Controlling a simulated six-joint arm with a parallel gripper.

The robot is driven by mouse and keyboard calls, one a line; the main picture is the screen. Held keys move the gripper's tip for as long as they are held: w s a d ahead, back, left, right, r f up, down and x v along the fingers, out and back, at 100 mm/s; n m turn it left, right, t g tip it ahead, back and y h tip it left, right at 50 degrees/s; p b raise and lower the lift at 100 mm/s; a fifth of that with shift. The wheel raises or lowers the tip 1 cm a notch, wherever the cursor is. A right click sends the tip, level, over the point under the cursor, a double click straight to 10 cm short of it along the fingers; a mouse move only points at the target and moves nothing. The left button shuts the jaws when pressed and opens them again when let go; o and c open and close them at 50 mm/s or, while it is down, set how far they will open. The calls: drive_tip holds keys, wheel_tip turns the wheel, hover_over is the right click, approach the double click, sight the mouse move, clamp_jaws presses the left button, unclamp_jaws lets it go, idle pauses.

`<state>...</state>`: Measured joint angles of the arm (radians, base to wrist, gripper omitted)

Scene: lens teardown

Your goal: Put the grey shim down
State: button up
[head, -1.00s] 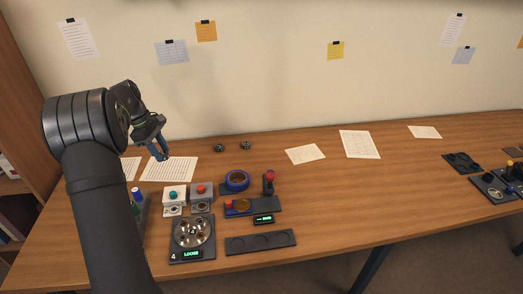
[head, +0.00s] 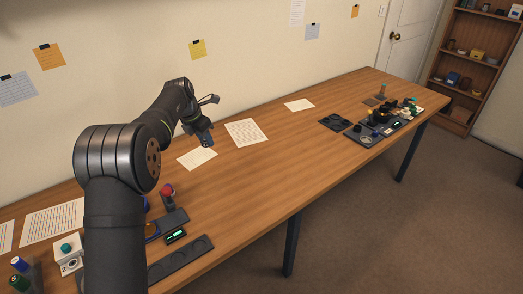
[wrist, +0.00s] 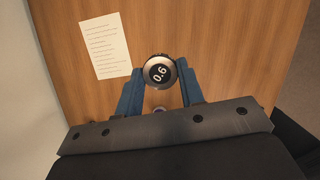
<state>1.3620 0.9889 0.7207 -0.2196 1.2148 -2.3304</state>
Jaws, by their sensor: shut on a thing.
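My gripper (head: 207,141) is held above the table, over the sheets of paper. In the wrist view its two blue fingers (wrist: 160,80) are closed on a small round disc, the grey shim (wrist: 160,71). The shim has a silver-grey ring, a dark edge and a black centre with white digits, perhaps 0.6. Bare wood lies below it in that view. In the head view the shim is too small to make out between the fingers.
Dark trays and small devices (head: 372,130) stand at the table's far right end. A long dark tray with round recesses (head: 180,262) and a red-knobbed device (head: 168,192) are at near left. Papers (head: 246,132) lie towards the wall. The middle table is clear.

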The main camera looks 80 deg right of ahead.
drive_tip(key=s+d+n, duration=0.1)
drive_tip(key=s+d, duration=0.1)
drive_tip(key=s, duration=0.7)
drive_tip(key=s+d+n, duration=0.1)
drive_tip(key=s+d, duration=0.1)
drive_tip(key=s, duration=0.7)
hover_over(235, 162)
drive_tip(key=a, duration=0.1)
drive_tip(key=shift+t, duration=0.3)
wheel_tip(235, 162, down, 12)
drive_tip(key=shift+w+a+r, duration=0.1)
drive_tip(key=shift+w, duration=0.05)
drive_tip(key=shift+f, duration=1.95)
drive_tip(key=shift+f, duration=0.15)
drive_tip(key=o, duration=1)
